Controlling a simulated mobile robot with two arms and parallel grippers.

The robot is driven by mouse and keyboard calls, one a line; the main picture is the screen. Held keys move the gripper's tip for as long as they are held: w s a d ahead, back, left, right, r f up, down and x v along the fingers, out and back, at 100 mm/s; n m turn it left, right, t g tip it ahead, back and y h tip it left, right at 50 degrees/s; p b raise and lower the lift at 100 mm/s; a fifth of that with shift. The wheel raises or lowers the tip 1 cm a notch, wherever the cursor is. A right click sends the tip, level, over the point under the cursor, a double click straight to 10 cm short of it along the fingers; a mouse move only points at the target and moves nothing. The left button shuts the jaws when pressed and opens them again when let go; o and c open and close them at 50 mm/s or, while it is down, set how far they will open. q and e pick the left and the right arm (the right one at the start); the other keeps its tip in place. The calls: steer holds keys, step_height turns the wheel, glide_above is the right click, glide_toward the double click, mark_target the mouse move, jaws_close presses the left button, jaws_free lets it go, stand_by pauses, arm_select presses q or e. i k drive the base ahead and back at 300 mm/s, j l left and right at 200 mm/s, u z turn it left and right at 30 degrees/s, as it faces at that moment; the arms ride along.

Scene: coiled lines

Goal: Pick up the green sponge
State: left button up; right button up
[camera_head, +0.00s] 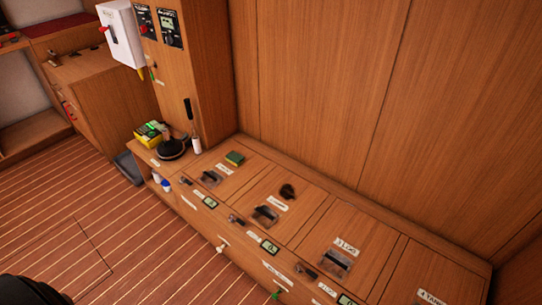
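A small green sponge (235,158) with a yellowish edge lies on top of the long wooden bench, near its back left end by the wall. Nothing touches it from above. Neither of my grippers can be made out in the head view. A dark rounded shape at the bottom left corner may be part of my own body.
Left of the sponge stand a green and yellow box (149,133), a black round-based object (171,149) and a white-handled brush (194,136). A dark knob-like object (288,191) lies to its right. The bench (303,213) has several latched lids. The striped floor is clear.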

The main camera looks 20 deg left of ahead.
mark_target(235, 158)
steer(key=i+j+z, duration=0.1)
steer(key=j+z, duration=0.4)
steer(key=j, duration=0.45)
steer(key=j+z, duration=0.5)
steer(key=j, duration=0.5)
steer(key=k, duration=0.05)
